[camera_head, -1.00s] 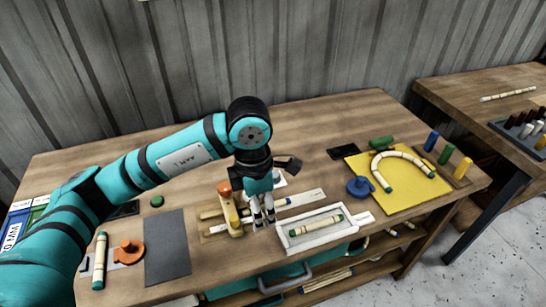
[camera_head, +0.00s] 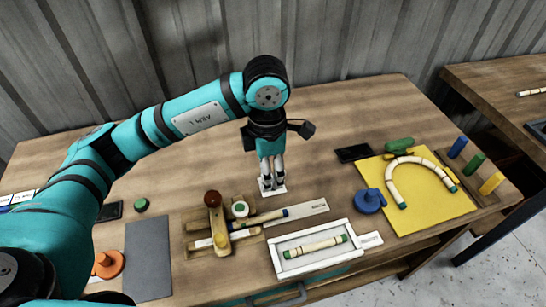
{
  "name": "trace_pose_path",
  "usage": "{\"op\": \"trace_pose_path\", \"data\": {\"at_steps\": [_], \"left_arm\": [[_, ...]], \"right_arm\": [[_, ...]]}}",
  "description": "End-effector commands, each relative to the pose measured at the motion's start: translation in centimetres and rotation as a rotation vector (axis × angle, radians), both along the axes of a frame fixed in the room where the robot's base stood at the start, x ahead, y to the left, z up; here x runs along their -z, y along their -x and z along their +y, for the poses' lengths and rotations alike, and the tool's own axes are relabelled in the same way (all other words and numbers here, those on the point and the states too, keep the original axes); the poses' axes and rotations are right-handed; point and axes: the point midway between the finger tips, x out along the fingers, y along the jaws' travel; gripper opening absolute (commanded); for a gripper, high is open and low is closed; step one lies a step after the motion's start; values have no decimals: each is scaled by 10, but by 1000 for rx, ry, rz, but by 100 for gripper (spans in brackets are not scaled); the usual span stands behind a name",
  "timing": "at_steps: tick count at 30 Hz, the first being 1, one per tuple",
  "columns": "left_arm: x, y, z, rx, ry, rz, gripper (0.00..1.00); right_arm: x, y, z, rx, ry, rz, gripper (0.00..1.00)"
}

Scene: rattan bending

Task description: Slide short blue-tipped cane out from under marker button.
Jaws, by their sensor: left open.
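A cane with a dark blue tip (camera_head: 278,214) lies on the wooden fixture (camera_head: 193,226), pointing right along a pale ruler strip. Its left part runs in by the yellow wooden post with a dark red knob (camera_head: 213,199). A round white button with a green centre (camera_head: 240,209) stands just above the cane's left part; whether it touches the cane is unclear. My left gripper (camera_head: 272,187) points down, open and empty, behind the fixture and over a small white plate. My right gripper is out of view.
A white tray (camera_head: 276,262) holding a green-tipped cane sits right of the fixture. A yellow board (camera_head: 440,207) bears a bent cane. A blue clamp (camera_head: 368,202) and a dark grey mat (camera_head: 148,255) flank the work area.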

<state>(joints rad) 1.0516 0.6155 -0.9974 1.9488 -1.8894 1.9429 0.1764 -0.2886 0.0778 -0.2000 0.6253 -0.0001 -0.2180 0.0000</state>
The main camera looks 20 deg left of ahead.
Motion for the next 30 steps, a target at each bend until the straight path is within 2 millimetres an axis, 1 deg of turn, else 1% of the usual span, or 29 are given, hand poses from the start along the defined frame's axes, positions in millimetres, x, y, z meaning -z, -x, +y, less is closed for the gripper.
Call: {"op": "trace_pose_path", "data": {"at_steps": [4, 8, 11, 14, 22, 26, 30], "left_arm": [[0, 0, 0, 1, 0, 0, 47], [1, 0, 0, 0, 0, 1, 47], [6, 1, 0, -1, -1, 3, 47], [18, 1, 0, -1, 0, 5, 47], [69, 2, 0, -2, -1, 8, 47], [95, 2, 0, -2, -1, 7, 47], [123, 3, 0, -1, -1, 6, 47]], "right_arm": [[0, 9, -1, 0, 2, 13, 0], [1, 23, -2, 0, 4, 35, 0], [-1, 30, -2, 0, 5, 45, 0], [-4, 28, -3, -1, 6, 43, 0], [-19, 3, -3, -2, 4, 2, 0], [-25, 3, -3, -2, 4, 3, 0], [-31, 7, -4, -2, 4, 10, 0]]}}
